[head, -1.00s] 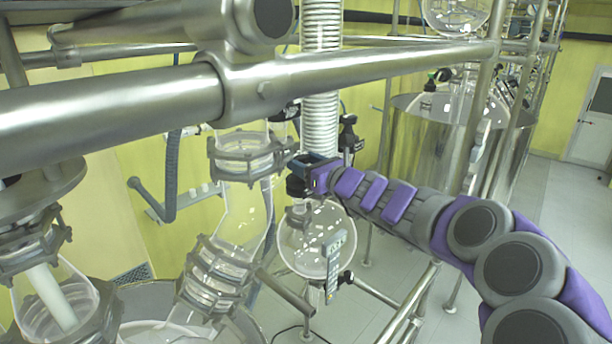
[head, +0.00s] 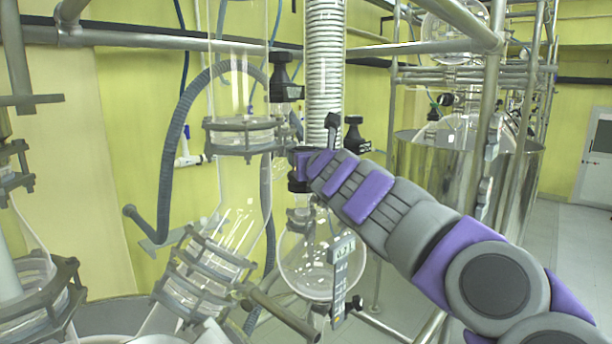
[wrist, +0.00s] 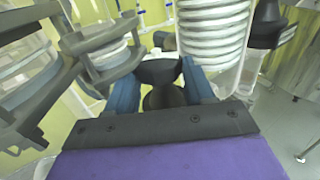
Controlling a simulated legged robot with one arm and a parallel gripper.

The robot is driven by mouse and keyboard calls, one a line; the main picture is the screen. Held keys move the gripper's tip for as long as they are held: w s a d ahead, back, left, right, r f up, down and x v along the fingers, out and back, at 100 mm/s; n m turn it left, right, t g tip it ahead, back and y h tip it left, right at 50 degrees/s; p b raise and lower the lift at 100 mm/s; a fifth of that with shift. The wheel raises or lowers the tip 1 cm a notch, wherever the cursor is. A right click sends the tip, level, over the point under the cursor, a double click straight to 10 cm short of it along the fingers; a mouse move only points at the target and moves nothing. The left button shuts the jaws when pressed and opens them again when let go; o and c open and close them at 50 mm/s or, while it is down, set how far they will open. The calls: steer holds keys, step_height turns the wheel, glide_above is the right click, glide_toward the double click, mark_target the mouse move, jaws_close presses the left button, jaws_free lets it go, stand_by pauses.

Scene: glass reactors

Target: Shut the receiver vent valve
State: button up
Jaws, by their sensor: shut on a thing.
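The round glass receiver (head: 322,262) hangs low in the middle of the head view, with a small label plate on its right. My gripper (head: 298,168) is just above it, beside the coiled glass column, seen from behind my arm. In the wrist view, the two blue fingers of my gripper (wrist: 162,80) are shut on a black valve knob (wrist: 165,96), one finger on each side of it. It appears to be the receiver vent valve. Its lower part is dark, and my gripper hides it in the head view, so its turn angle is unclear.
The coiled glass column (head: 325,75) stands right behind my gripper. A clamped glass flange (head: 240,135) is close on its left. Other black valves (head: 285,88) and (head: 355,135) are near. A steel frame pole (head: 490,120) stands at the right. Open floor lies further right.

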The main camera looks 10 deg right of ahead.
steer(key=shift+a+f+m+h+b, duration=0.2)
steer(key=shift+m+h+b, duration=0.3)
steer(key=shift+h+b, duration=0.2)
steer(key=shift+a+f+m+h+b, duration=0.1)
steer(key=shift+f+m+h+b, duration=0.05)
steer(key=shift+m+h+b, duration=0.5)
steer(key=shift+a+r+m+h, duration=0.1)
steer(key=shift+m+h, duration=0.25)
steer(key=shift+h, duration=0.4)
steer(key=shift+r+h, duration=0.25)
steer(key=shift+h, duration=0.15)
steer(key=o, duration=1)
steer(key=shift+a, duration=0.1)
steer(key=shift+o, duration=0.2)
steer(key=s+a+p, duration=0.1)
steer(key=s+a, duration=0.2)
steer(key=s, duration=1.4)
